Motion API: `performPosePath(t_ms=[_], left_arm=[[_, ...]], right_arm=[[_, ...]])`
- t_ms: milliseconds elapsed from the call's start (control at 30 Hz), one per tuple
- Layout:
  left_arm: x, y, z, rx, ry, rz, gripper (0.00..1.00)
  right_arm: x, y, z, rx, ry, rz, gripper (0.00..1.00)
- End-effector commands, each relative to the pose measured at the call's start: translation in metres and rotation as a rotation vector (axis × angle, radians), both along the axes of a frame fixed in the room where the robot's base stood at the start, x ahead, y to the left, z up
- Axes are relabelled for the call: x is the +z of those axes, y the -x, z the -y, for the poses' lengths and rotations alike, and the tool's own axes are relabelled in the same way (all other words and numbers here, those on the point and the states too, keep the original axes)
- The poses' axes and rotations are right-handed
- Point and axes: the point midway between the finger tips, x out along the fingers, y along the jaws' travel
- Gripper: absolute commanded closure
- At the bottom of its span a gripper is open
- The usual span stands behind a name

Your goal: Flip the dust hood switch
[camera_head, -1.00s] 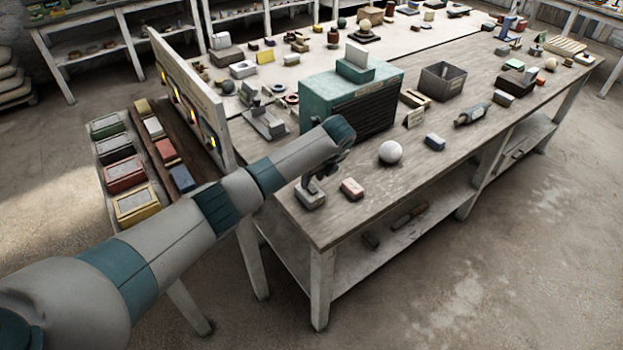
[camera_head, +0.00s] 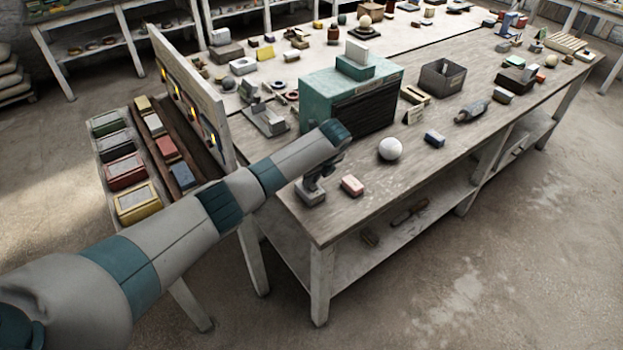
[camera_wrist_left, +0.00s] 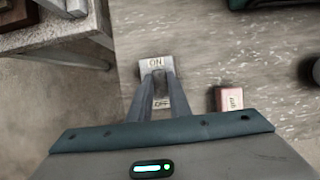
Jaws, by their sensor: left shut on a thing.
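The dust hood switch is a small grey block (camera_head: 311,195) on the near left corner of the long table. In the left wrist view its plate (camera_wrist_left: 155,64) reads ON at the far end and, partly covered, OFF at the near end. My left gripper (camera_head: 318,182) reaches down onto it from above. In the wrist view the two fingers (camera_wrist_left: 158,76) close together over the middle of the plate, shut on the switch's lever. The lever is hidden between the fingers, so its tilt cannot be told. My right gripper is in neither view.
A pink block (camera_head: 352,186) lies close to the right of the switch. An upright board (camera_head: 190,95) and trays of coloured boxes (camera_head: 126,172) are at left.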

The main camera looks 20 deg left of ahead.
Motion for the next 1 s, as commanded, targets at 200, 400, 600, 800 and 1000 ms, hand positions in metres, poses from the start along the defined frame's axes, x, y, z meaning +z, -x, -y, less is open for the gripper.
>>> performPosePath(t_ms=[200, 400, 600, 800, 1000], left_arm=[[0.0, -0.004, -0.005, 0.006, 0.093, -0.075, 1.0], [-0.006, -0.008, -0.01, 0.008, 0.238, -0.186, 1.0], [-0.003, -0.008, -0.01, 0.003, 0.302, -0.236, 1.0], [-0.001, -0.008, -0.01, 0.002, 0.31, -0.241, 1.0], [-0.001, -0.008, -0.01, 0.001, 0.308, -0.24, 0.66]], right_arm=[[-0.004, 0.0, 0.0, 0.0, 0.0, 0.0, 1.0], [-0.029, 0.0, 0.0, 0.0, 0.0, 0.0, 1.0], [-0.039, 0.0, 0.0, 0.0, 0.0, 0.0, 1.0], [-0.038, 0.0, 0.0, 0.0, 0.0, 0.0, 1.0], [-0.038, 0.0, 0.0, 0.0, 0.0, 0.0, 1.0]])
